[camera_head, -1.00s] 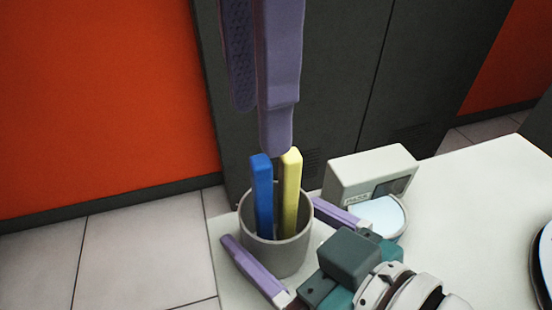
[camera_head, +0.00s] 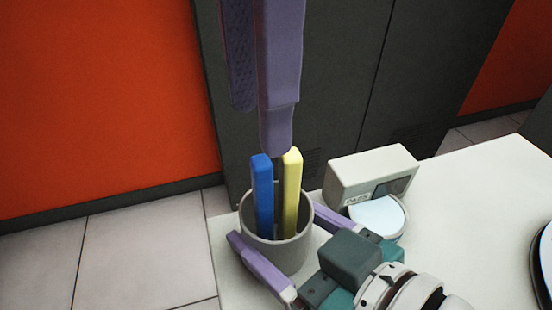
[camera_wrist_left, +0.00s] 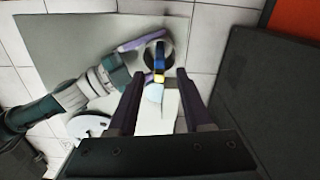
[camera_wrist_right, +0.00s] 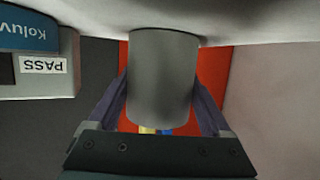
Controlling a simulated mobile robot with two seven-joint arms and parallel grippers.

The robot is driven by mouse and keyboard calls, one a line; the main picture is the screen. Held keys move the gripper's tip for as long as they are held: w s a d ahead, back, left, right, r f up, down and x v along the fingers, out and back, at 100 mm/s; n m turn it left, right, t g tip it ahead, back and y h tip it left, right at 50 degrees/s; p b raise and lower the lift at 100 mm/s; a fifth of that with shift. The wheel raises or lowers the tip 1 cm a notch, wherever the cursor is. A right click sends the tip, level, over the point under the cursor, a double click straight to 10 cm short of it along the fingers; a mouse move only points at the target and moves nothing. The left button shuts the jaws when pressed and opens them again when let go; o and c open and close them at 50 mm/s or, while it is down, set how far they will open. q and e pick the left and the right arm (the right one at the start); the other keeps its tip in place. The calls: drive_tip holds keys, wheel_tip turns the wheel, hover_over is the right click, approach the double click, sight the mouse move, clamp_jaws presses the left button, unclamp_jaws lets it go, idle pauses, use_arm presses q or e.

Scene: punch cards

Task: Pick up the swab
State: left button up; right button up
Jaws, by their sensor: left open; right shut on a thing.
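A grey cup (camera_head: 277,252) stands upright near the table's left corner, with a blue stick (camera_head: 262,195) and a yellow stick (camera_head: 291,192) rising from it. I cannot tell whether either is the swab. My right gripper (camera_head: 275,220) is shut on the cup, one finger on each side; the right wrist view shows the cup (camera_wrist_right: 162,80) between the fingers. My left gripper (camera_head: 260,125) is open and empty, pointing down just above the stick tops. The left wrist view shows the blue stick (camera_wrist_left: 159,56) and yellow stick (camera_wrist_left: 158,78) beyond its fingers.
A round dark-rimmed object (camera_head: 545,260) sits at the right edge. The white table (camera_head: 470,205) between them is clear. Dark cabinets (camera_head: 330,80) stand behind.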

sight(263, 214)
idle(0.3)
use_arm(q)
drive_tip(key=shift+d+f, duration=0.1)
drive_tip(key=shift+d, duration=0.05)
drive_tip(key=shift+c, duration=1.4)
drive_tip(key=shift+d+f+m, duration=0.1)
drive_tip(key=shift+f+m, duration=0.05)
drive_tip(key=shift+m, duration=0.25)
drive_tip(key=shift+c, duration=0.2)
drive_tip(key=shift+f+m, duration=0.25)
drive_tip(key=shift+m, duration=0.05)
drive_tip(key=f, duration=0.6)
drive_tip(key=shift+w+a+f, duration=0.1)
drive_tip(key=shift+a+f, duration=0.15)
drive_tip(key=shift+f, duration=2.8)
